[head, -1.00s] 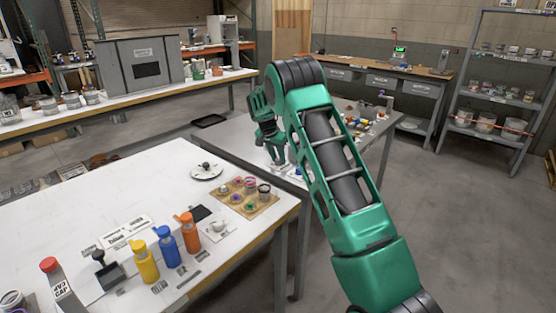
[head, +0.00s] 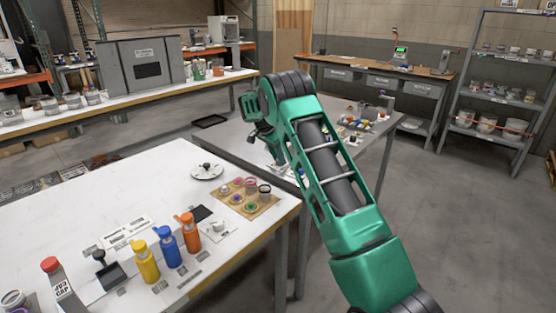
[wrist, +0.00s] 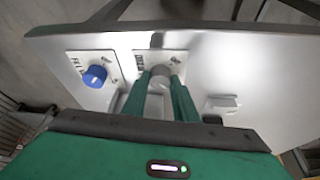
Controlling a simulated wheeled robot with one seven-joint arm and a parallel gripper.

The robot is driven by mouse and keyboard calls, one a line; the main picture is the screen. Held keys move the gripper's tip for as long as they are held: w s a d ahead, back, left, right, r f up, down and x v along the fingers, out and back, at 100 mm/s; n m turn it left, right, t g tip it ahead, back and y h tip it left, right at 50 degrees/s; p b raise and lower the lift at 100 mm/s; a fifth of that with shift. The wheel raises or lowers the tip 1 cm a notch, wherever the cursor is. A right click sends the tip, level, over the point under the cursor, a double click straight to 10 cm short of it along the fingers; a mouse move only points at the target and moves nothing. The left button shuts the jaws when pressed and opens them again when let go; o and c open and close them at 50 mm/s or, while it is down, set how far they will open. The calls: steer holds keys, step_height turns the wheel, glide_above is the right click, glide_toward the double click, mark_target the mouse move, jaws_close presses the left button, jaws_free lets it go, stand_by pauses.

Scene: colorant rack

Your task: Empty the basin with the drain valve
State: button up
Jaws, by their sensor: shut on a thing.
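In the wrist view, my gripper (wrist: 160,92) is shut on a grey round knob (wrist: 160,76) set on a pale labelled plate. The plate's lettering is too small to read surely. A blue knob (wrist: 95,76) on a similar plate, which seems to read FILL, sits to the left, apart from my fingers. Both plates are on a light grey surface (wrist: 250,75). In the head view, my gripper is mostly hidden behind my green arm, over the grey far table (head: 232,138). I cannot make out the basin's inside or any water.
A small pale bracket (wrist: 222,103) sits right of my fingers in the wrist view. In the head view, a white table (head: 120,195) holds yellow, blue and orange bottles (head: 190,234) and a tan tray of cups (head: 262,208). Open floor (head: 440,220) lies to the right.

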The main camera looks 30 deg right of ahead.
steer(key=o, duration=1.1)
steer(key=shift+w+a, duration=0.3)
steer(key=shift+a, duration=0.2)
steer(key=shift+c, duration=0.2)
steer(key=shift+s+d, duration=0.1)
steer(key=shift+d, duration=0.1)
steer(key=v, duration=1)
steer(key=shift+r, duration=0.4)
steer(key=s+d+r+n+y, duration=0.1)
steer(key=s+r, duration=0.2)
steer(key=s, duration=0.6)
steer(key=s+d+r+n, duration=0.15)
steer(key=s+r, duration=0.25)
steer(key=s, duration=0.6)
steer(key=s+d+r+n+y, duration=0.1)
steer(key=s+r+n, duration=0.15)
steer(key=s, duration=0.65)
steer(key=s+a+f+n+y, duration=0.1)
steer(key=s+a+f, duration=0.1)
steer(key=s, duration=0.8)
steer(key=s+a+f+n+y, duration=0.1)
steer(key=s+a, duration=0.3)
steer(key=s, duration=0.6)
steer(key=s+a+f+n, duration=0.2)
steer(key=s+a+f, duration=0.1)
steer(key=s, duration=0.8)
steer(key=shift+a+f+g+y, duration=0.25)
steer(key=shift+g+y, duration=0.15)
